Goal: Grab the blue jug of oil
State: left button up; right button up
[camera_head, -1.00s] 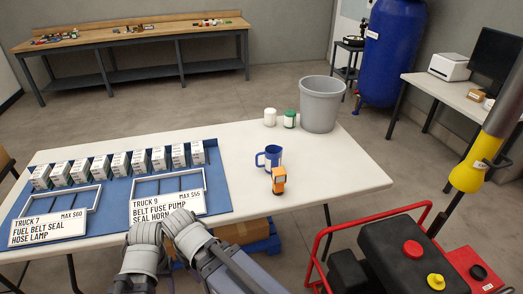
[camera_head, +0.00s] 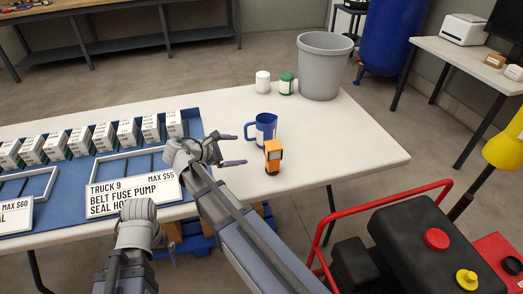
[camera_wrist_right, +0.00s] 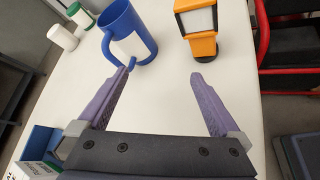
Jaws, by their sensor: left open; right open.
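The blue jug (camera_head: 264,128) stands upright on the white table, with a pale label on its side and its handle toward the left. It also shows at the top of the right wrist view (camera_wrist_right: 125,32). My right gripper (camera_head: 234,150) is open and empty, just left of the jug and nearer the front. In the right wrist view its left fingertip lies close to the jug's base; whether they touch I cannot tell. My left gripper (camera_head: 170,252) is open, low in front of the table edge and far from the jug, with its fingers partly hidden.
White (camera_head: 262,82) and green-lidded (camera_head: 286,84) containers and a grey bin (camera_head: 322,68) stand behind. A blue tray with several white boxes and signs (camera_head: 192,124) lies to the left.

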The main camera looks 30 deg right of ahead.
jog(key=w+d+n+h+b, duration=0.1)
jog(key=w+d, duration=0.1)
jog(key=w+d+r+n+h+b, duration=0.1)
jog(key=w+d+n+h+b, duration=0.1)
jog(key=w+d+r+n+h+b, duration=0.1)
jog(key=w+d+n+h, duration=0.1)
jog(key=d, duration=0.1)
jog(key=shift+w+r+b, duration=0.1)
jog(key=shift+b, duration=0.25)
jog(key=n+b, duration=0.1)
jog(key=b, duration=0.8)
send_near(258, 136)
jog(key=shift+h, duration=0.4)
jog(key=d, duration=0.1)
jog(key=d+f, duration=0.1)
jog(key=d, duration=0.2)
jog(key=shift+w+d+f, duration=0.25)
jog(key=shift+d, duration=0.05)
jog(key=shift+w+d+r+p, duration=0.1)
jog(key=shift+d+r+p, duration=0.25)
jog(key=shift+d, duration=0.35)
jog(key=d, duration=0.4)
jog(key=w+d, duration=0.1)
jog(key=d, duration=0.1)
pick_arm(q)
notch_tip(258, 136, down, 15)
jog(key=shift+f, duration=0.15)
jog(key=shift+a, duration=0.1)
pick_arm(e)
jog(key=c, duration=1.3)
